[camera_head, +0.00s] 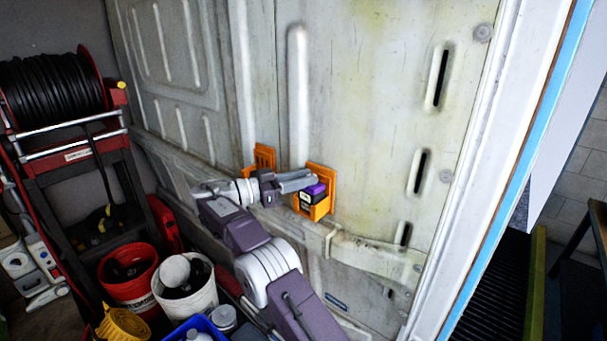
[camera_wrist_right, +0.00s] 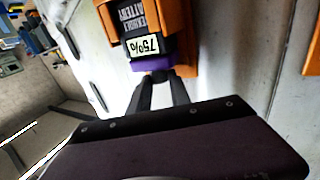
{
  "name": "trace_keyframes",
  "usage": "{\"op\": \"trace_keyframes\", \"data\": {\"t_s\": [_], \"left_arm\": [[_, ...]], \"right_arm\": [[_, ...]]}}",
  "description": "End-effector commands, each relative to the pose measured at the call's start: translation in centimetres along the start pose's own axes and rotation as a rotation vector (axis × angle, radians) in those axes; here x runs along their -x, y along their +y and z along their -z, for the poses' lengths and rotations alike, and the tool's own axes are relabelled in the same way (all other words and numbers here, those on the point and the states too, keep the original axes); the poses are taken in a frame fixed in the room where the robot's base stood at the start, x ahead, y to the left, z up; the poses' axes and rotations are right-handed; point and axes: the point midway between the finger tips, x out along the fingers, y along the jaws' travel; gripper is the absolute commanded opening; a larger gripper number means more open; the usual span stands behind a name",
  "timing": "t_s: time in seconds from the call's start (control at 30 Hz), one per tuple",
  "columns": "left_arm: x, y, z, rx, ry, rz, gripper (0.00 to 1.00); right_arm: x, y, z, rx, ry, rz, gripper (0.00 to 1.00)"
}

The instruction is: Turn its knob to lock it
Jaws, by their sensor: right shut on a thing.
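An orange wall holder (camera_head: 328,181) is fixed to the white van panel. A black battery (camera_head: 307,198) with a label reading 75% sits in it; the battery also shows upside down in the right wrist view (camera_wrist_right: 140,20). A purple part (camera_head: 316,188) is at the battery's top end, and it shows in the right wrist view (camera_wrist_right: 152,63). My right gripper (camera_head: 314,181) reaches in from the left, its fingers shut on the purple part. No separate knob can be made out; the fingers hide part of that end. My left gripper is in neither view.
A second orange holder (camera_head: 264,156) is on the panel to the left, close to my right wrist. Below left are a red bucket (camera_head: 128,288), a white bucket (camera_head: 184,297) and a blue crate (camera_head: 194,328). A hose reel (camera_head: 54,90) stands at the far left.

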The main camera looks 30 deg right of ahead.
Motion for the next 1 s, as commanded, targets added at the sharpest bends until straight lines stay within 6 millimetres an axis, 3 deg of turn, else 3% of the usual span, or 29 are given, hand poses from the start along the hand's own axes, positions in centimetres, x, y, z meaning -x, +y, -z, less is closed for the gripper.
{"op": "trace_keyframes", "data": {"t_s": [0.47, 0.5, 0.57, 1.0], "left_arm": [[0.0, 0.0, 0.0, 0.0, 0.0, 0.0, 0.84], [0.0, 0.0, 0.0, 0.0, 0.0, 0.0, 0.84], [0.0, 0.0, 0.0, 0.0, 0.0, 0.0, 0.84], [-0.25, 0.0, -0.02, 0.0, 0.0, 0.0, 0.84]], "right_arm": [[-0.01, 0.0, 0.07, -0.001, 0.001, 0.0, 0.0], [-0.01, 0.0, 0.07, -0.001, 0.001, 0.0, 0.27], [-0.01, 0.0, 0.07, -0.001, 0.001, 0.0, 0.43], [-0.17, -0.01, -0.06, -0.001, 0.0, 0.001, 0.46]]}}
